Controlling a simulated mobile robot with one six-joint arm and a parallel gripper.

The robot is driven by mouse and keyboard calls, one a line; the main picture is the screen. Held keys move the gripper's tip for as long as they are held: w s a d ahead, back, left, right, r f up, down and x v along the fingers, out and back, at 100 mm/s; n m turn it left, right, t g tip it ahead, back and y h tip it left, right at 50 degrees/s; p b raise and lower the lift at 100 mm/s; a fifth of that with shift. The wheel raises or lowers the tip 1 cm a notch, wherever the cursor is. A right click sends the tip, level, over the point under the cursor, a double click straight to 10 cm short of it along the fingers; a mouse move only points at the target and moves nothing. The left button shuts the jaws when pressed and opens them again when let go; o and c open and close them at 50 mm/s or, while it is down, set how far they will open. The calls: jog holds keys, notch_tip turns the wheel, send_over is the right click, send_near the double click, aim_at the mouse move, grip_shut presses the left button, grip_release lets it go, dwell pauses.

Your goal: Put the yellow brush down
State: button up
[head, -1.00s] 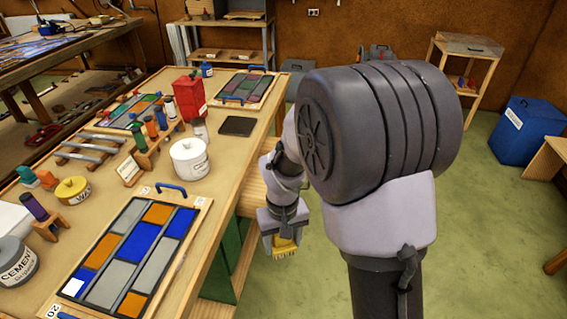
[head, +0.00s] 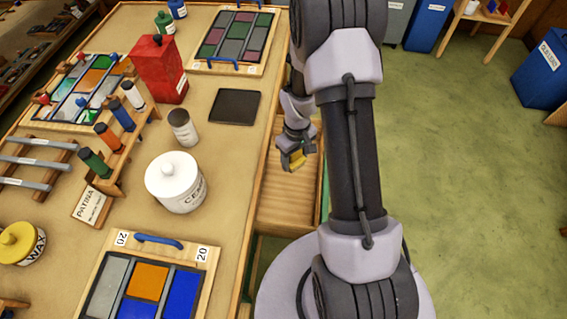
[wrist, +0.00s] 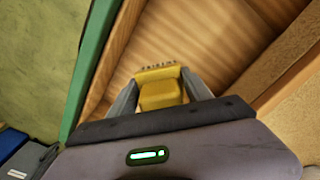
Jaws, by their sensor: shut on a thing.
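My gripper (head: 293,160) is shut on the yellow brush (wrist: 161,89). In the wrist view the brush's yellow block sits between the two grey fingers, with a row of dark bristle tips at its far edge. In the head view the brush (head: 297,158) shows as a small yellow patch under my wrist. It is over an open wooden drawer (head: 285,205) at the bench's right side. The drawer's bare wooden floor (wrist: 185,40) lies beyond the brush in the wrist view. I cannot tell whether the brush touches it.
The workbench (head: 235,150) is left of the gripper. On it are a black pad (head: 235,107), a white cement pot (head: 176,182), a tin (head: 183,127), a red can (head: 158,70) and leaded panels (head: 145,285). A green drawer side (wrist: 92,65) borders the drawer.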

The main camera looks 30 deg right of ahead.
jog(key=f+b, duration=0.1)
jog(key=f, duration=0.2)
jog(key=f+b, duration=0.1)
jog(key=f, duration=0.2)
jog(key=f+b, duration=0.2)
jog(key=f, duration=0.2)
jog(key=shift+s, duration=0.25)
jog(key=shift+r, duration=0.1)
jog(key=o, duration=0.8)
jog(key=shift+f, duration=0.2)
jog(key=shift+c, duration=0.2)
jog(key=o, duration=0.4)
jog(key=shift+o, duration=0.2)
